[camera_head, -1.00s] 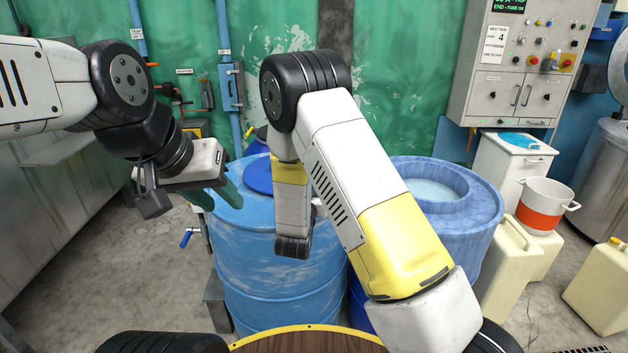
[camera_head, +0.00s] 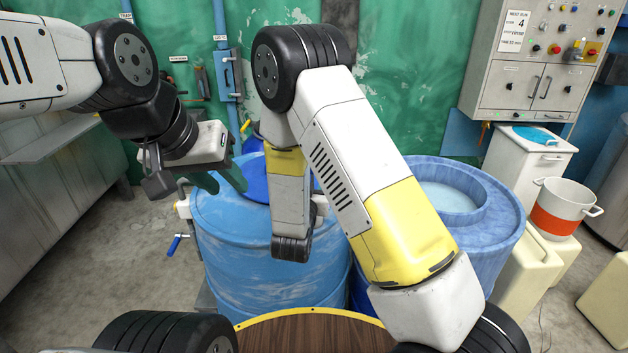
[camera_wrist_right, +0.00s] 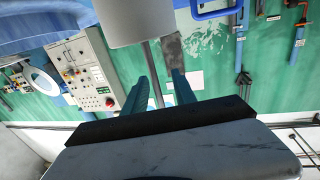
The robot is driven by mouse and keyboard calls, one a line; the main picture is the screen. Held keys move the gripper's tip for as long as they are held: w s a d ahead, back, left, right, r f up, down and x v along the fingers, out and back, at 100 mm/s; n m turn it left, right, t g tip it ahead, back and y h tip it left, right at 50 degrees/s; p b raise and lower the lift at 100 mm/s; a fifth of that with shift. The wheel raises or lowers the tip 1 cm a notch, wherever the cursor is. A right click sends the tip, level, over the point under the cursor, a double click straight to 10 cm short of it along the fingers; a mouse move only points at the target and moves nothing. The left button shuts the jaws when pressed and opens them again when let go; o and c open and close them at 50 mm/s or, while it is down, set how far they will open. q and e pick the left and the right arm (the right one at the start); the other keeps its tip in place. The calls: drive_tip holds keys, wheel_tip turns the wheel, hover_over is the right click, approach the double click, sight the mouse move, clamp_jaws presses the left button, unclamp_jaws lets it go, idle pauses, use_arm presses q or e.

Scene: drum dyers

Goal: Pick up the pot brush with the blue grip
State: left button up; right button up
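I cannot make out a pot brush with a blue grip in either view. My left gripper (camera_head: 225,185) hangs over the rim of the left blue drum (camera_head: 250,235) in the head view. Its green fingers are apart, with nothing seen between them. My right gripper (camera_wrist_right: 160,50) shows in the right wrist view with its two teal fingers apart. A grey rod (camera_wrist_right: 155,75) below a white cylinder (camera_wrist_right: 140,22) shows between the fingers; I cannot tell whether it is near them. My right arm hides its gripper in the head view.
A second blue drum (camera_head: 490,225) stands to the right. A round wooden top (camera_head: 310,335) with a yellow rim is in front. A white pot (camera_head: 562,197) with an orange band and pale canisters (camera_head: 527,272) stand at the right. A control cabinet (camera_head: 540,70) hangs behind.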

drive_tip(key=shift+c, duration=0.4)
clamp_jaws()
drive_tip(key=shift+r, duration=0.1)
wheel_tip(320, 180, up, 10)
idle(0.6)
